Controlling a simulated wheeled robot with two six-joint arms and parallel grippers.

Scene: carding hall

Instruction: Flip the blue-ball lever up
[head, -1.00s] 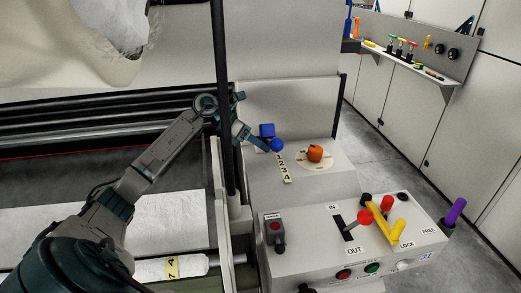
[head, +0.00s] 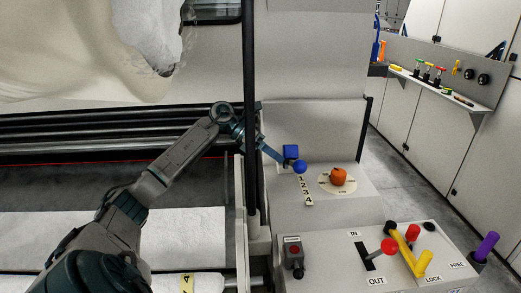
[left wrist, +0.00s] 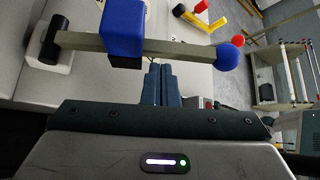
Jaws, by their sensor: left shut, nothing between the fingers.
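The lever's blue ball (head: 300,167) and blue block (head: 290,151) show on the raised part of the machine's panel. In the left wrist view the lever is a grey bar (left wrist: 185,50) running from a black and white pivot at left, through the blue block (left wrist: 123,30), to the blue ball (left wrist: 228,56). My left gripper (head: 283,159) is shut and empty, its fingertips close by the lever. In the left wrist view my left gripper (left wrist: 161,70) has its tips just under the bar, between block and ball; I cannot tell whether they touch. My right gripper is out of view.
A number strip (head: 305,190) and an orange knob (head: 338,176) lie beside the lever. A lower panel carries a red-ball lever (head: 388,246) and yellow handles (head: 424,262). A dark vertical post (head: 249,120) stands by my left wrist. A purple handle (head: 487,246) is at right.

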